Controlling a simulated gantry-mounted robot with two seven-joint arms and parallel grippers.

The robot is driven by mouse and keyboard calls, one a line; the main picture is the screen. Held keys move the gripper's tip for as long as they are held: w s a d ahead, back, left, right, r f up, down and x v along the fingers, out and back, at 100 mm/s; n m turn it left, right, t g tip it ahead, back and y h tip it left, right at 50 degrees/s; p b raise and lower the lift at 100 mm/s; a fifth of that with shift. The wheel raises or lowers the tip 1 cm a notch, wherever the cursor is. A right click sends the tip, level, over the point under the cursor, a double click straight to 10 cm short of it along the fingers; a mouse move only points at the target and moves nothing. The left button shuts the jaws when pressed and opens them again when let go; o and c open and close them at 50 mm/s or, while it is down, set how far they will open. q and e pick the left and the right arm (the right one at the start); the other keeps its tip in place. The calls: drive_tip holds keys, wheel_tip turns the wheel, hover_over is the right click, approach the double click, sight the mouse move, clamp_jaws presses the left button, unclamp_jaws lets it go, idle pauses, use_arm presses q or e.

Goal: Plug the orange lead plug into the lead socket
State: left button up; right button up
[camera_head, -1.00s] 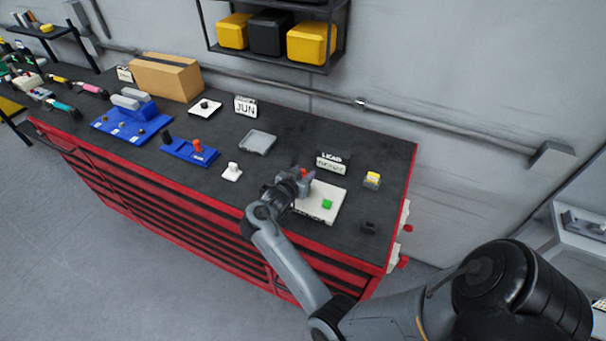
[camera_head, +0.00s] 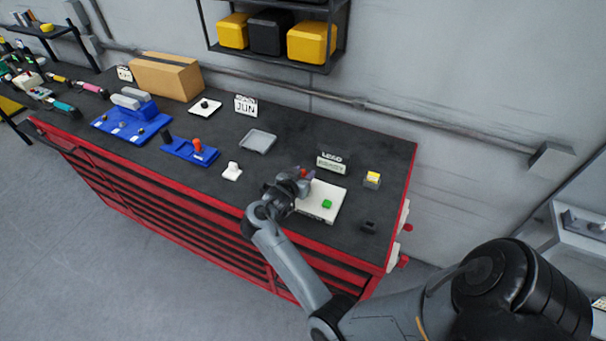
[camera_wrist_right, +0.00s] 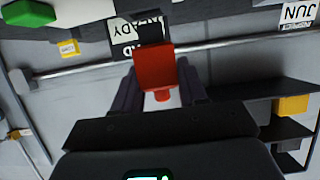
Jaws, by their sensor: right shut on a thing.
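My right gripper (camera_head: 297,181) is at the left edge of a white plate with a green block, on the dark bench top. In the right wrist view its two dark fingers (camera_wrist_right: 158,82) are shut on the orange lead plug (camera_wrist_right: 155,66), a red-orange block. In the head view only a small red bit of the plug (camera_head: 303,172) shows past the fingers. A black piece (camera_wrist_right: 150,28) shows just beyond the plug; I cannot tell if it belongs to the plug or the socket. I cannot make out the lead socket for certain. My left gripper is out of view.
The white plate (camera_head: 334,191) bears a green block (camera_head: 327,204). A LEAD sign (camera_head: 332,162) and a yellow-topped block (camera_head: 372,180) stand behind it. A small black block (camera_head: 369,227) is right. A grey tray (camera_head: 258,142) and a white knob piece (camera_head: 232,171) are left.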

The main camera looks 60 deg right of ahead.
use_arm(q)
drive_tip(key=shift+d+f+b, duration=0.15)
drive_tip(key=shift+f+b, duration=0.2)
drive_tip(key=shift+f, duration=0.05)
use_arm(e)
drive_tip(key=shift+f, duration=0.7)
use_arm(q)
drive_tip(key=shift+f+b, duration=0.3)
use_arm(e)
drive_tip(key=shift+f, duration=0.6)
drive_tip(key=o, duration=1.2)
drive_tip(key=shift+c, duration=0.2)
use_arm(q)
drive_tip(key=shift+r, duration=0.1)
use_arm(e)
drive_tip(key=shift+r, duration=0.15)
